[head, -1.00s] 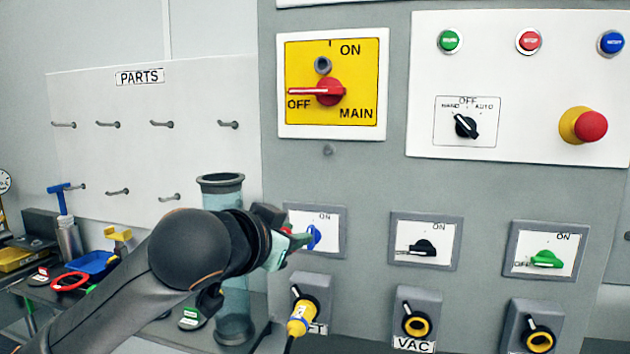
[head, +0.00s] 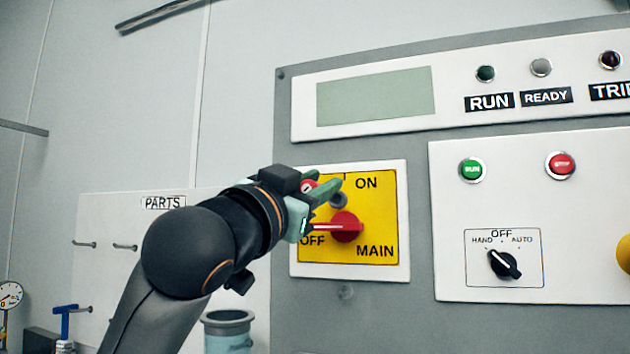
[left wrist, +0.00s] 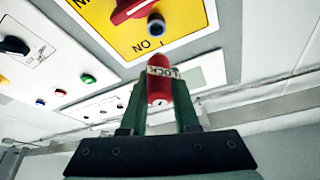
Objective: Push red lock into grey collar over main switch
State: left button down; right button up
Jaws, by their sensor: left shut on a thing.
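The red lock (left wrist: 159,85), with a pale band marked LOCK, is held between the fingers of my left gripper (left wrist: 160,112). In the head view the left gripper (head: 325,190) is at the upper left of the yellow main switch plate (head: 376,219), and only a bit of red shows between its fingers. The grey collar (head: 338,200) sits above the red main switch handle (head: 346,227), which points left at OFF. In the left wrist view the collar (left wrist: 156,25) is just beyond the lock's tip, with a small gap seen between them. My right gripper is out of view.
A display (head: 376,97) is above.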

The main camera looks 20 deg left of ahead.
pick_arm(q)
jog(key=shift+w+d+p, duration=0.15)
jog(key=shift+w+p, duration=0.7)
jog(key=shift+w, duration=1.8)
jog(key=shift+w+p, duration=0.6)
jog(key=shift+w, duration=0.3)
jog(key=c, duration=0.6)
grip_release()
jog(key=shift+f, duration=0.1)
jog(key=shift+s, duration=0.1)
